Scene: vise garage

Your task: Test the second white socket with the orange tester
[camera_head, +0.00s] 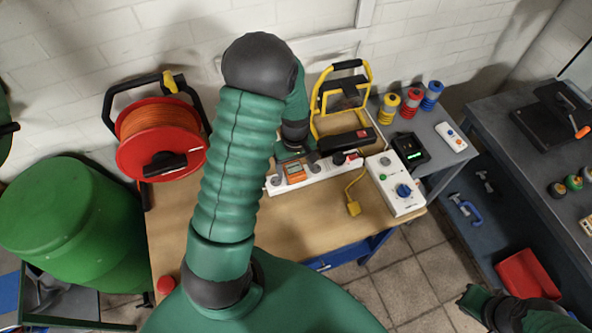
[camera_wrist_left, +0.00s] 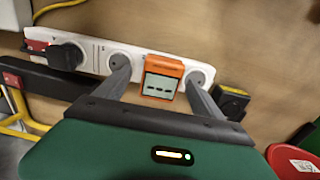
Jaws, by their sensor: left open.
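The orange tester (camera_head: 294,172) sits on the white socket strip (camera_head: 325,171) on the workbench. In the left wrist view the tester (camera_wrist_left: 162,77) shows dashes on its grey display. My left gripper (camera_wrist_left: 158,70) is open, with one finger on each side of the tester and visible gaps. A round white socket shows on the strip (camera_wrist_left: 93,54) on either side of the tester. A black plug (camera_wrist_left: 66,54) and a red switch (camera_wrist_left: 36,45) are farther left. In the head view my left gripper (camera_head: 292,153) is partly hidden by its arm. My right gripper (camera_head: 468,298) is low at the right, away from the bench.
A red cable reel (camera_head: 161,140) stands at the left.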

